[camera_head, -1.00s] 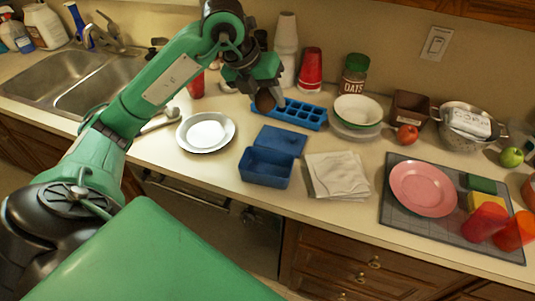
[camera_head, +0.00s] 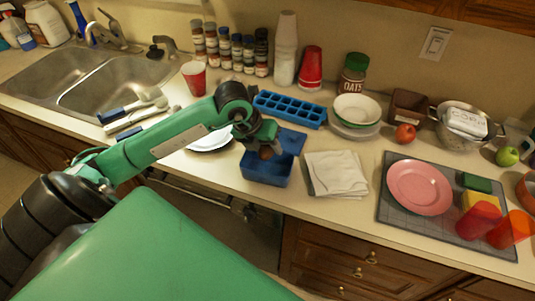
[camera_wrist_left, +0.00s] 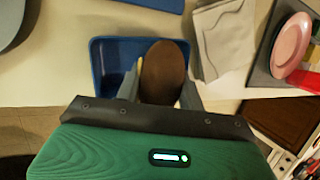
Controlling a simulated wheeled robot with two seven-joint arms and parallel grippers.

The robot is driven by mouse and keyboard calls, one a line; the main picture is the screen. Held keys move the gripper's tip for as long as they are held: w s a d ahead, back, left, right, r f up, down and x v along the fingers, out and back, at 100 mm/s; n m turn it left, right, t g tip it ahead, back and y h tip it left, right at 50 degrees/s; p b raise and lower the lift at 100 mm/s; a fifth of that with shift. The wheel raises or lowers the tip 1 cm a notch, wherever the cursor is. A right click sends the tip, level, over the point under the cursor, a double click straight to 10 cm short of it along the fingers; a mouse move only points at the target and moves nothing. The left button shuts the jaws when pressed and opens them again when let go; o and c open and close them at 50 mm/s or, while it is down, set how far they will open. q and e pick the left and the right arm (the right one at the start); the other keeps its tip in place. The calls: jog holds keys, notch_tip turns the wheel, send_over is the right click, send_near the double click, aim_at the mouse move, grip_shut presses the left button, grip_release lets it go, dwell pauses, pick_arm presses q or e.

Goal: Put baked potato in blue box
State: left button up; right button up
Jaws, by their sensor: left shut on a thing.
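The baked potato (camera_wrist_left: 163,74) is brown and oval. In the left wrist view it sits between the fingers of my left gripper (camera_wrist_left: 160,92), which is shut on it. The open blue box (camera_head: 265,168) stands on the counter with its lid folded back behind it. In the head view my left gripper (camera_head: 266,150) and the potato (camera_head: 266,153) are over the box opening. The box (camera_wrist_left: 102,68) shows behind the potato in the left wrist view. I cannot tell whether the potato is above the rim or inside it. My right gripper is not in view.
A white plate (camera_head: 206,143) lies left of the box, partly hidden by my left arm. Folded napkins (camera_head: 336,173) lie close on its right. A blue ice tray (camera_head: 290,109) is behind it. A grey mat (camera_head: 391,209) with a pink plate (camera_head: 420,187) is farther right.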

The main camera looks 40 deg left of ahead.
aim_at(268, 157)
pick_arm(q)
notch_tip(268, 157, down, 4)
jog(key=shift+f+p, duration=0.1)
jog(key=shift+p, duration=0.35)
jog(key=shift+f+b, duration=0.55)
jog(key=shift+b, duration=0.15)
jog(key=o, duration=1.1)
jog(key=shift+r, duration=0.1)
jog(key=shift+o, duration=0.2)
